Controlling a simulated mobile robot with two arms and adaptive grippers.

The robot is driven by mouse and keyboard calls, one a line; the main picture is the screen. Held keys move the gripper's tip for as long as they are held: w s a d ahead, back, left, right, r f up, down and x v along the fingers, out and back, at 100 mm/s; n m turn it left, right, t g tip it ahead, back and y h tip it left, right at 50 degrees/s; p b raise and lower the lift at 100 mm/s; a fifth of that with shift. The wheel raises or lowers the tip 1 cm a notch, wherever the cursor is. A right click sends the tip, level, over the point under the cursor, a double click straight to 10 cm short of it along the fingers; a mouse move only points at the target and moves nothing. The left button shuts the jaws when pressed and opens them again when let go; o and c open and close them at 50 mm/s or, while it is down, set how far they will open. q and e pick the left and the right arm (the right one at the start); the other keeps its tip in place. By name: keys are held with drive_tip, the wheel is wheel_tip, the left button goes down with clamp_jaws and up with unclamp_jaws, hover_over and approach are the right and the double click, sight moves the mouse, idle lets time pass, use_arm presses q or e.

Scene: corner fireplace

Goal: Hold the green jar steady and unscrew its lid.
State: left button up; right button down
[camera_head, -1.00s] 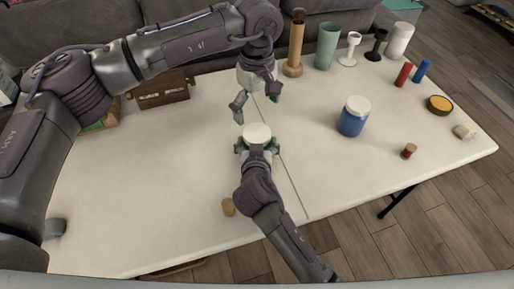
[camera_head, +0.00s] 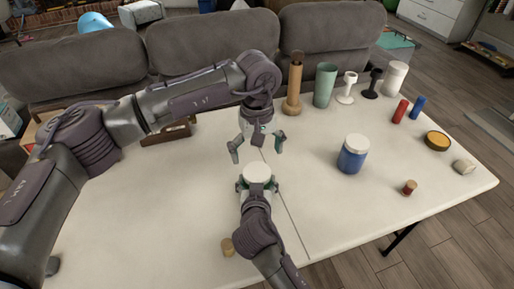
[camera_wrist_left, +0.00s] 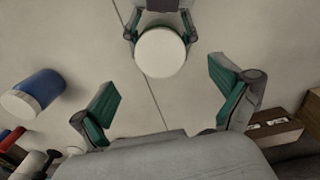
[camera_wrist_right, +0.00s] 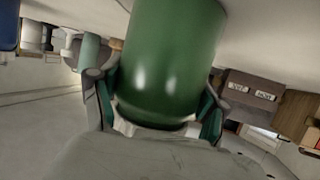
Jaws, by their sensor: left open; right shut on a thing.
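The green jar (camera_wrist_right: 170,60) fills the upper middle of the right wrist view, with a finger of my right gripper on each side. In the head view its white lid (camera_head: 257,173) faces up and the body is mostly hidden under lid and gripper. My right gripper (camera_head: 257,186) is shut on the jar from the near side. My left gripper (camera_head: 258,150) is open and empty, just beyond and above the lid, not touching it. In the left wrist view the round lid (camera_wrist_left: 160,52) lies above and between my spread fingertips (camera_wrist_left: 162,95).
A blue jar with a white lid (camera_head: 353,155) stands to the right. A brown box (camera_head: 166,133) is at back left.

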sight(257, 171)
use_arm(q)
wheel_tip(257, 171, down, 6)
drive_tip(key=shift+f, duration=0.1)
idle(0.4)
drive_tip(key=c, duration=1.2)
drive_tip(key=n, duration=1)
drive_tip(key=o, duration=1.2)
